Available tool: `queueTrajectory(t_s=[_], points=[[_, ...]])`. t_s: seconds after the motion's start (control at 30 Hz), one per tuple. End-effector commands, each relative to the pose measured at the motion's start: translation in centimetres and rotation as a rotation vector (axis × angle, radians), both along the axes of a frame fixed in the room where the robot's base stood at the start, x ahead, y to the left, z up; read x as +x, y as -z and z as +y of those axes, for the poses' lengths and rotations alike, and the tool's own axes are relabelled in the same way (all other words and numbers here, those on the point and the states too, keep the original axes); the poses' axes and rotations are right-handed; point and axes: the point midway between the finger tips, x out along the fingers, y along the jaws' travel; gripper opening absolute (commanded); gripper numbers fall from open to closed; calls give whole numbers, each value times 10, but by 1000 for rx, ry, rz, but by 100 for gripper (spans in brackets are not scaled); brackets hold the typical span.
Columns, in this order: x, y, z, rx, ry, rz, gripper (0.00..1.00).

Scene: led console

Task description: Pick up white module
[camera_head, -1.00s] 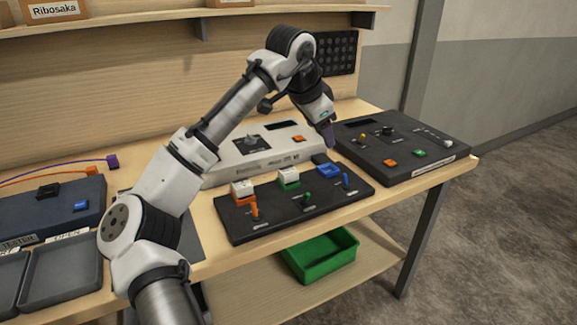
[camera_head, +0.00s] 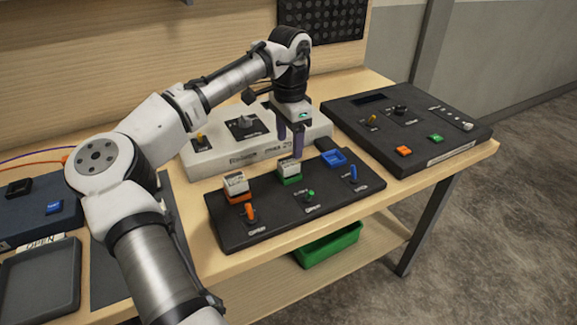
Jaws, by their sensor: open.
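Two white modules show on the black console (camera_head: 268,228). One white module (camera_head: 236,183) sits at an orange socket (camera_head: 239,197) on the left. The other white module (camera_head: 290,168) sits at a green socket (camera_head: 291,180) in the middle. The blue socket (camera_head: 334,158) on the right holds no module. My gripper (camera_head: 290,145) points down with its fingers apart, empty, just above and behind the middle module. One finger partly overlaps the view close to that module; I cannot tell whether they touch.
A white console (camera_head: 215,158) with knobs stands behind, and a dark console (camera_head: 440,130) with coloured buttons at right. Orange, green and blue levers stand along the black console's front. A grey tray (camera_head: 40,285) lies at left. A green bin (camera_head: 328,246) is on the lower shelf.

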Motion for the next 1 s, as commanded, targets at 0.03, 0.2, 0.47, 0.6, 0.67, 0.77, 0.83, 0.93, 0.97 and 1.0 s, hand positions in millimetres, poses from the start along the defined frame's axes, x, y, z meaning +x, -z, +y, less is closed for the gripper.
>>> queueTrajectory(t_s=[0.03, 0.2, 0.47, 0.6, 0.67, 0.77, 0.83, 0.93, 0.97, 1.0], points=[[0, 4, 1, 0, -1, 0, 62], [0, 14, 1, 0, 0, -1, 62], [-2, 45, 2, 2, 0, 0, 62], [-2, 60, 2, 0, 0, -2, 62], [-2, 62, 2, 0, 0, -2, 62], [-1, 63, 2, 0, 0, -2, 62], [-1, 63, 2, 0, 0, -2, 62], [-1, 63, 2, -1, 0, -3, 53], [-1, 63, 2, -1, 0, -3, 49], [-1, 63, 2, -1, 0, -3, 44]])
